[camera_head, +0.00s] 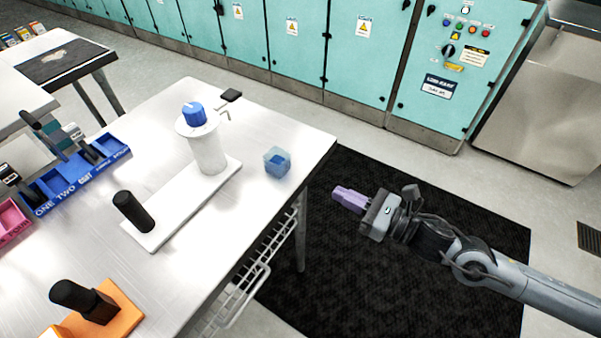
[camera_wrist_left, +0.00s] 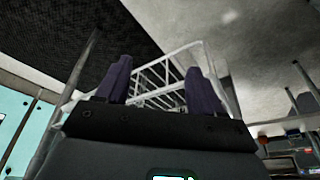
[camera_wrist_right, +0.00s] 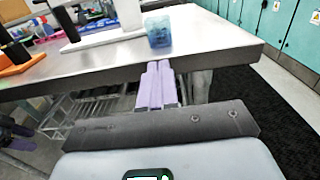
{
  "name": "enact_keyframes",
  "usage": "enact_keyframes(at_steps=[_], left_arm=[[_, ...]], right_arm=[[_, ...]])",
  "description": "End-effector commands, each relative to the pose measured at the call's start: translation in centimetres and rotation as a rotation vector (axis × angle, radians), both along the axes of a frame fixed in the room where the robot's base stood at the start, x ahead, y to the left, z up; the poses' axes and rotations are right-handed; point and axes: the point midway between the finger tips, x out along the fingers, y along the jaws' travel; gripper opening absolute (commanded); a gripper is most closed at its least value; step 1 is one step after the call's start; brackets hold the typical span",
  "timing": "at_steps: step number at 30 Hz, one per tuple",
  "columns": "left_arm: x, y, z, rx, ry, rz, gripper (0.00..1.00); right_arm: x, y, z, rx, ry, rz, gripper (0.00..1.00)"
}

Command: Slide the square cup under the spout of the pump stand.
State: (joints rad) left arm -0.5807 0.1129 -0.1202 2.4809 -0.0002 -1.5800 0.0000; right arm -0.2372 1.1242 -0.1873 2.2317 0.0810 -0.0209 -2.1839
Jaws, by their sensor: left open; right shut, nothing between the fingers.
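The square cup (camera_head: 277,162) is translucent blue and stands upright on the table near its right edge. It also shows in the right wrist view (camera_wrist_right: 158,32), beyond my fingers. The pump stand is a white base (camera_head: 192,204) with a white column (camera_head: 208,150), a blue knob (camera_head: 194,114) on top and a thin bent metal spout (camera_head: 224,114). The cup stands apart from it, to the right. My right gripper (camera_head: 350,199) is shut and empty, off the table's right edge, to the right of the cup. My left gripper (camera_wrist_left: 160,85) is open and empty; the head view does not show it.
A black-handled post (camera_head: 133,212) rises from the base's near end. An orange block (camera_head: 112,312) with a black handle and a blue tray (camera_head: 82,178) are on the table's left part. The table top (camera_head: 262,215) is clear around the cup. Teal cabinets (camera_head: 300,40) line the back.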

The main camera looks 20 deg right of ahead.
Motion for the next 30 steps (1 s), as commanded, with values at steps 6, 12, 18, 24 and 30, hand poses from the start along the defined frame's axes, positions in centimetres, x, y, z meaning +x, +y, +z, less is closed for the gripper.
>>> enact_keyframes(at_steps=[6, 12, 18, 24, 30], left_arm=[[0.0, 0.2, -0.6, 0.007, 0.001, -0.004, 0.67], [0.0, 0.3, -1.0, 0.012, 0.0, -0.008, 0.67], [0.0, 0.3, -1.4, 0.012, 0.001, -0.008, 0.67], [0.0, 0.2, -1.8, 0.01, 0.001, -0.006, 0.67], [0.0, 0.1, -1.9, 0.003, 0.001, -0.001, 0.67]], right_arm=[[2.2, 1.4, 0.1, 0.005, -0.004, -0.002, 0.0], [4.5, 3.1, 0.1, 0.004, -0.003, 0.0, 0.0], [6.9, 4.9, 0.1, 0.005, -0.002, 0.002, 0.0], [8.8, 6.2, 0.0, 0.004, 0.001, 0.001, 0.0], [9.9, 6.9, 0.0, 0.002, 0.001, 0.002, 0.0]])
